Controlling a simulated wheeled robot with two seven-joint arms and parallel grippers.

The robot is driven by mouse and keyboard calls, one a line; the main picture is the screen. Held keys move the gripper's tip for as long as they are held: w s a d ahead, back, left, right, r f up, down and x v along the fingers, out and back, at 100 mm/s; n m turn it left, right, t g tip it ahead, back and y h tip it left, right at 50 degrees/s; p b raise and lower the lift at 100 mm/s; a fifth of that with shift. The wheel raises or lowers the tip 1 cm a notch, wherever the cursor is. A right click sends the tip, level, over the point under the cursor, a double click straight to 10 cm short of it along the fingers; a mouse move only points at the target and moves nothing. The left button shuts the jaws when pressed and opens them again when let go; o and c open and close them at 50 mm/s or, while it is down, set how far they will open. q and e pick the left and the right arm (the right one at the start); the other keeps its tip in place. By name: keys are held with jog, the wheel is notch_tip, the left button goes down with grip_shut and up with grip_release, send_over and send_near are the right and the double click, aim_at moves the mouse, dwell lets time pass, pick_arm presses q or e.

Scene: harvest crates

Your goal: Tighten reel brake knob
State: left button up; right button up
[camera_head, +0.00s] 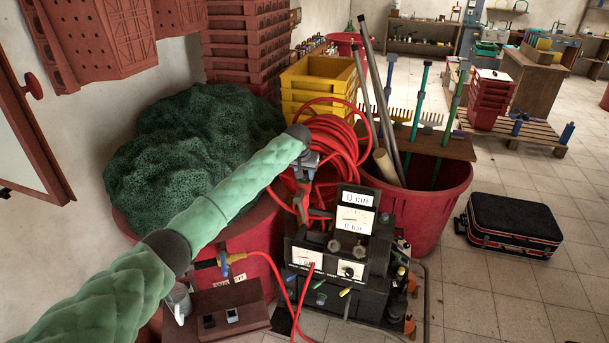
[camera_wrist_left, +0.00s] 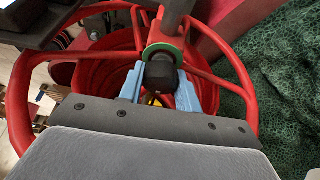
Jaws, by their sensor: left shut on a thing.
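My left gripper (camera_head: 305,196) reaches down to the red hose reel (camera_head: 338,135) in the head view. In the left wrist view the two pale blue fingers of my left gripper (camera_wrist_left: 160,90) are shut on a black knob (camera_wrist_left: 160,73), one on each side. The knob sits in front of a green ring (camera_wrist_left: 164,48) at the reel's hub. The reel's red rim (camera_wrist_left: 22,100) curves around the gripper. The knob cannot be made out in the head view. My right gripper is not in view.
A black instrument box with gauges (camera_head: 354,222) stands just right of and below the gripper. Green netting (camera_head: 190,140) fills a red tub at left. A red tub with tools (camera_head: 440,190) stands behind right.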

aim_at(304, 171)
pick_arm(q)
jog(key=shift+r, duration=0.1)
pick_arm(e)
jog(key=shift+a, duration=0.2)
pick_arm(q)
jog(key=o, duration=0.7)
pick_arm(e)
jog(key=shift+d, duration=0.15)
pick_arm(q)
jog(key=shift+s+r+b, duration=0.15)
jog(key=shift+r+b, duration=0.2)
jog(key=shift+b, duration=0.05)
jog(key=shift+b+v, duration=0.65)
jog(key=shift+v, duration=0.45)
jog(key=shift+b+v, duration=0.9)
jog(key=shift+v, duration=1.5)
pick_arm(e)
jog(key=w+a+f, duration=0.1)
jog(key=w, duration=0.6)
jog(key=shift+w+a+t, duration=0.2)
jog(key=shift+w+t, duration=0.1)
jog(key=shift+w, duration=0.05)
